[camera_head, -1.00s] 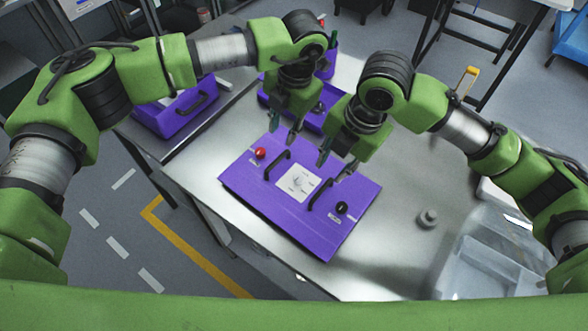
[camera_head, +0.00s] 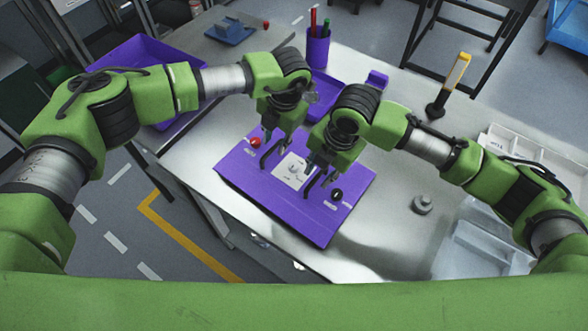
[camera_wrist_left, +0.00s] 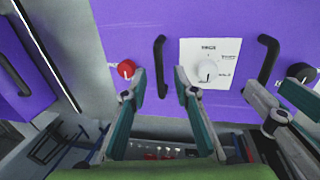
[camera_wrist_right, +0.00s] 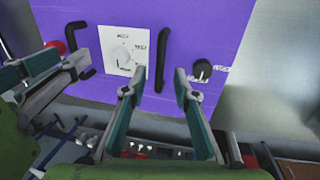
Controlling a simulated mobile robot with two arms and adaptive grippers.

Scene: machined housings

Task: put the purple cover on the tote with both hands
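The purple cover (camera_head: 290,215) lies flat on the metal table, a red knob, a white dial label and a black knob on its top. Its left black handle (camera_wrist_left: 160,66) shows between the open fingertips of my left gripper (camera_head: 272,147) in the left wrist view. Its right black handle (camera_wrist_right: 162,60) shows between the open fingertips of my right gripper (camera_head: 318,172). I cannot tell whether either gripper touches its handle. A purple open bin (camera_head: 140,48), perhaps the tote, stands on the left bench, partly hidden by my left arm.
A purple tray (camera_head: 326,94) and a purple pen cup (camera_head: 318,45) stand behind the grippers. A yellow-handled tool (camera_head: 456,74), a small grey weight (camera_head: 422,204) and a clear bin (camera_head: 480,248) are to the right. The table between cover and weight is clear.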

